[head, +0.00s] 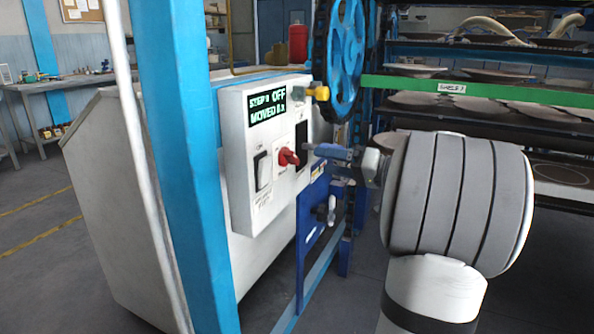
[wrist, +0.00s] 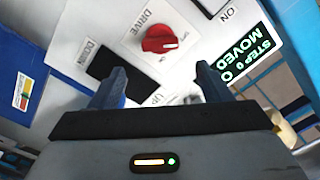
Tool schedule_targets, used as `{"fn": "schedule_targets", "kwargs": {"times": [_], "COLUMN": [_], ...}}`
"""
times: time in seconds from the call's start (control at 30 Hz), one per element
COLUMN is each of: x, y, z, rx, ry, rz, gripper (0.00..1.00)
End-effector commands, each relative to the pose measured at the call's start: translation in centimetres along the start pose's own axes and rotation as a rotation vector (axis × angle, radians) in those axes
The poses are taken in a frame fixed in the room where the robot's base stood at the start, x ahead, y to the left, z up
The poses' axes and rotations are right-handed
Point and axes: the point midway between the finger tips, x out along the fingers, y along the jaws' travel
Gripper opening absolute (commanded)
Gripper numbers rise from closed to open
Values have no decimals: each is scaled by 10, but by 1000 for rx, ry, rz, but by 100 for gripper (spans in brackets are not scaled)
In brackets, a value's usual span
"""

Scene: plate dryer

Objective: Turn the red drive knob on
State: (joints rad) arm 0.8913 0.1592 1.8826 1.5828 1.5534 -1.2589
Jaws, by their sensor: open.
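The red drive knob (head: 288,157) sits on the white control panel (head: 240,190), below and right of the display. In the wrist view the knob (wrist: 160,40) lies under the word DRIVE, ahead of the fingertips and between their lines. Its white mark points to the right in that view. My gripper (head: 318,151) is beside the panel, close to the knob at its right. In the wrist view my gripper (wrist: 161,78) has its two blue fingers wide apart with nothing between them. They appear short of the knob, not touching it.
A blue wheel (head: 342,50) and yellow part (head: 318,92) stand above. A green shelf bar (head: 460,90) runs behind my arm. A blue post (head: 190,160) stands left.

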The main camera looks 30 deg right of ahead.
Motion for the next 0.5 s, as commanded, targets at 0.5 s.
{"fn": "schedule_targets", "kwargs": {"times": [0.5], "x": [70], "y": [-1], "z": [1], "rx": [2], "ry": [-4], "rz": [-1], "gripper": [71]}}
